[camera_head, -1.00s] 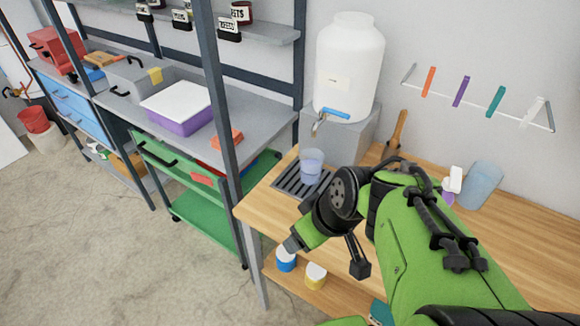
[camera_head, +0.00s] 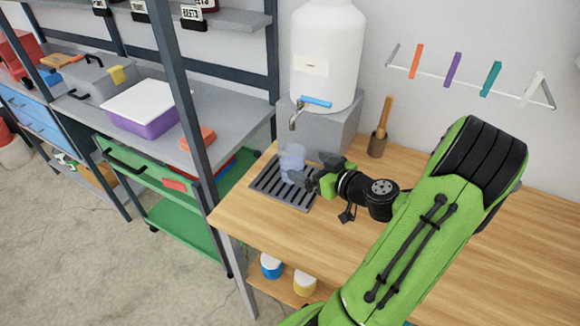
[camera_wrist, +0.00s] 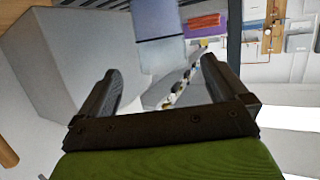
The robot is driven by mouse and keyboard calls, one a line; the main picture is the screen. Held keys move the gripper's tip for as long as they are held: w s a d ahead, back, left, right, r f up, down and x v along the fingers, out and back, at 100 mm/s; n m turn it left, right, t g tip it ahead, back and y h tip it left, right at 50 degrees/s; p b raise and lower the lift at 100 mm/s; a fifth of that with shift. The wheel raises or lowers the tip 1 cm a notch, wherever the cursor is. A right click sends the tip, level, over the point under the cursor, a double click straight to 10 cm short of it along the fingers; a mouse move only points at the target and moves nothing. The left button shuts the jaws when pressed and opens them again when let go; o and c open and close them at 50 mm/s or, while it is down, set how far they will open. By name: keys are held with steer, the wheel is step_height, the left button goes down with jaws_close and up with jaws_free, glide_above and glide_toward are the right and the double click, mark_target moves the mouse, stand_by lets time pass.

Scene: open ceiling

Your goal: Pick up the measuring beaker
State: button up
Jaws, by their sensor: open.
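The measuring beaker (camera_head: 291,159) is a small translucent bluish cup. It stands upright on the dark slatted drip tray (camera_head: 272,190), below the tap of the white water tank. My gripper (camera_head: 306,168) is open and lies roughly level at the beaker's right side, with one finger overlapping the beaker's lower part in the head view. In the wrist view, my gripper (camera_wrist: 159,68) has its two fingers wide apart with nothing held between them. The beaker (camera_wrist: 156,25) shows as a pale bluish shape ahead, beyond the fingertips. Whether a finger touches it, I cannot tell.
The white tank (camera_head: 325,60) with its blue-handled tap (camera_head: 312,104) sits on a grey block (camera_head: 335,130) just behind. A wooden-handled brush (camera_head: 381,130) stands right of it. A metal post (camera_head: 180,90) rises to the left. The wooden bench (camera_head: 255,228) is clear in front.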

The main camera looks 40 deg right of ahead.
mark_target(284, 154)
steer(key=x, duration=0.8)
steer(key=shift+a, duration=0.1)
steer(key=shift+s, duration=0.1)
steer(key=shift+c, duration=0.6)
steer(key=c, duration=1.1)
steer(key=shift+r, duration=0.15)
